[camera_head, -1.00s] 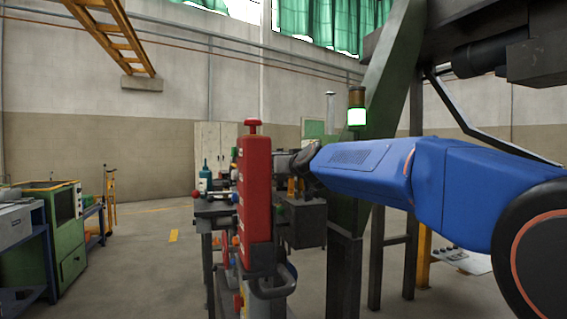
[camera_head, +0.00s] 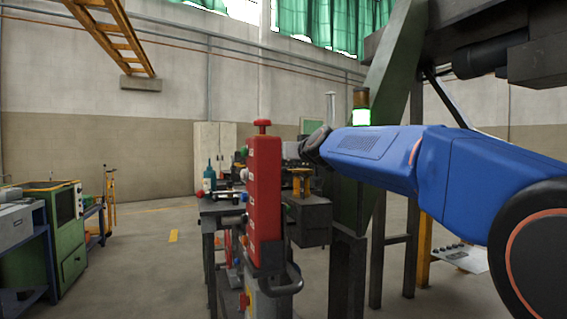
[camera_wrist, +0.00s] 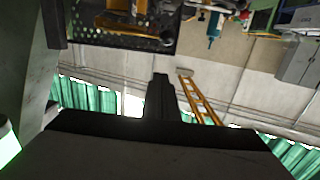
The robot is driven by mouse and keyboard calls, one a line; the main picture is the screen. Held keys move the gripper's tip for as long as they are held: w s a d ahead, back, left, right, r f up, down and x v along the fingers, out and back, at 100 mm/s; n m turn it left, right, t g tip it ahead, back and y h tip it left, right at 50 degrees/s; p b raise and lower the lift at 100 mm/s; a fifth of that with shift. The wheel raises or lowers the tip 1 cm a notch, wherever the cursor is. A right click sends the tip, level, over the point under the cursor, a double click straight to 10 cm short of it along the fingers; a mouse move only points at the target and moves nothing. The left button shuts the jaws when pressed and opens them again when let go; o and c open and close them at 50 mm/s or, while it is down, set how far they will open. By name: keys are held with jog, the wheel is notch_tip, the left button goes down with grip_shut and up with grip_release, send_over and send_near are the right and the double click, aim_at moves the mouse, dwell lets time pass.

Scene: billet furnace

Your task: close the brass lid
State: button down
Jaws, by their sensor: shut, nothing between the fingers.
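My gripper (camera_wrist: 162,92) shows in the wrist view as a dark narrow pair of fingers, shut and empty. A yellow, brass-coloured piece (camera_head: 301,181) stands on a dark box (camera_head: 309,221) just right of the red box. In the upside-down wrist view, a brass-yellow part (camera_wrist: 128,24) lies at the top edge, apart from the fingers. I cannot tell for sure whether it is the lid, or how far open it stands.
The red control box (camera_head: 264,200) with a red knob on top stands close in front. A dark bench (camera_head: 222,207) with small items is behind it. A green post (camera_head: 392,85) and dark legs stand right. Green machine (camera_head: 68,235) at left; open floor between.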

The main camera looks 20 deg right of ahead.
jog(key=s, duration=1)
jog(key=shift+d+r, duration=0.15)
jog(key=s+a+f+n+g+y, duration=0.1)
jog(key=s+a+f+g, duration=0.15)
jog(key=s+f, duration=0.85)
jog(key=s+a+f+g, duration=0.2)
jog(key=s+f+g, duration=0.35)
jog(key=f, duration=0.95)
jog(key=s+d+f+g, duration=0.1)
jog(key=s+f+g, duration=0.1)
jog(key=s+f, duration=0.8)
jog(key=s+d+f+m+g+h, duration=0.1)
jog(key=s+d+f+g, duration=0.1)
jog(key=s+f, duration=0.9)
jog(key=shift+s+g+h, duration=0.3)
jog(key=shift+s, duration=0.1)
